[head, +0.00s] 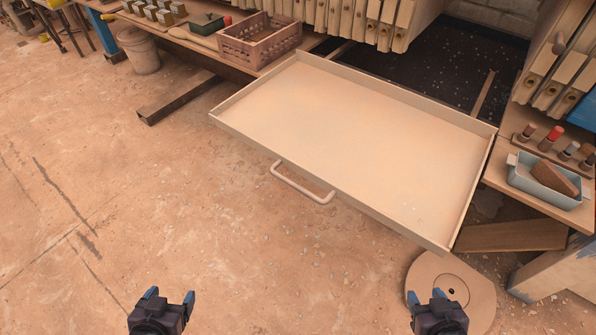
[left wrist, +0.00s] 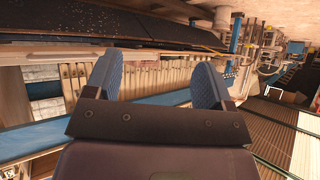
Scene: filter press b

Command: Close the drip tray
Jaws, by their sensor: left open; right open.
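The drip tray (head: 350,137) is a wide, shallow, cream-coloured tray pulled out from under the filter press, with its inside empty. Its U-shaped handle (head: 301,184) is on the front edge facing me. My left gripper (head: 168,296) is open and empty at the bottom of the head view, in front of the tray and left of the handle, apart from both. In the left wrist view its two blue-padded fingers (left wrist: 154,85) are spread with nothing between them. My right gripper (head: 427,297) is open and empty at the lower right, in front of the tray's right corner.
A brown crate (head: 258,42) stands behind the tray's left side. A blue dish with a brown block (head: 553,178) sits on a board at the right. A round disc (head: 470,285) lies near my right gripper. A bucket (head: 139,51) stands far left. The floor before the handle is clear.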

